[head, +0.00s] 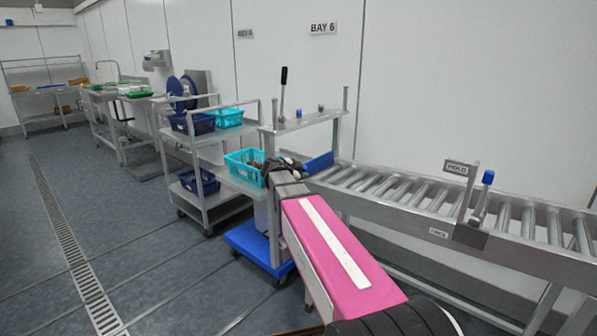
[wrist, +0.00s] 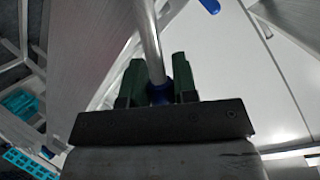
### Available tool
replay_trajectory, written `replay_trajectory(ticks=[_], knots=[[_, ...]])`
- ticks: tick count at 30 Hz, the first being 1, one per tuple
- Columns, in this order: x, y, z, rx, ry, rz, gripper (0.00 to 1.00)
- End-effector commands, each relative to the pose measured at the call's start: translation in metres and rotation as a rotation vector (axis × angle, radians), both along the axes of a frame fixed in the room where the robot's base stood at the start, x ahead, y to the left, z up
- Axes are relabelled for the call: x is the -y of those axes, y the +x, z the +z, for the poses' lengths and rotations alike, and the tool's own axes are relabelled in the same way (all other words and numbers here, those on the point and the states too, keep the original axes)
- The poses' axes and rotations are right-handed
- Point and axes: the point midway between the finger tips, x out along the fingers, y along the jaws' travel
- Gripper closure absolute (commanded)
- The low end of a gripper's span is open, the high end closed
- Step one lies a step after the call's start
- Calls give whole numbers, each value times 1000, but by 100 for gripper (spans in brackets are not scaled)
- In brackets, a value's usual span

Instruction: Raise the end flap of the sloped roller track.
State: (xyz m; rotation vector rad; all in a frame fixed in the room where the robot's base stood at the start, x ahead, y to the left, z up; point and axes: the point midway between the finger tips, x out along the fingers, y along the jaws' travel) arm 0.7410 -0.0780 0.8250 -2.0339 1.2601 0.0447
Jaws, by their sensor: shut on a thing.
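The sloped roller track (head: 400,206) runs along the wall at the right. A blue panel, which looks like its end flap (head: 319,163), stands tilted at its left end. My gripper (head: 281,168) is at that end, just left of the blue panel. In the wrist view my gripper's dark green fingers (wrist: 158,82) are shut on a blue grip (wrist: 160,94) at the end of a metal rod (wrist: 148,40). My arm hides the place of contact in the head view, so I cannot tell there how the rod joins the flap.
A HOLD sign (head: 456,168) and a blue-topped lever (head: 487,180) stand on the track. A black-handled lever (head: 284,77) rises behind. Floor at left is clear.

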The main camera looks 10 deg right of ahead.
Motion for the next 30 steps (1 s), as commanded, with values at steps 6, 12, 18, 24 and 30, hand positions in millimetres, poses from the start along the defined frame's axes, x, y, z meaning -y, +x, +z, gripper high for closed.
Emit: replay_trajectory(ticks=[6,12,18,24,30], knots=[[3,-6,-5,52,39,0,100],[4,-6,-6,71,54,-1,100],[4,-6,-7,74,56,-2,100],[4,-7,-7,72,57,-3,57],[4,-6,-6,72,55,-1,48]])
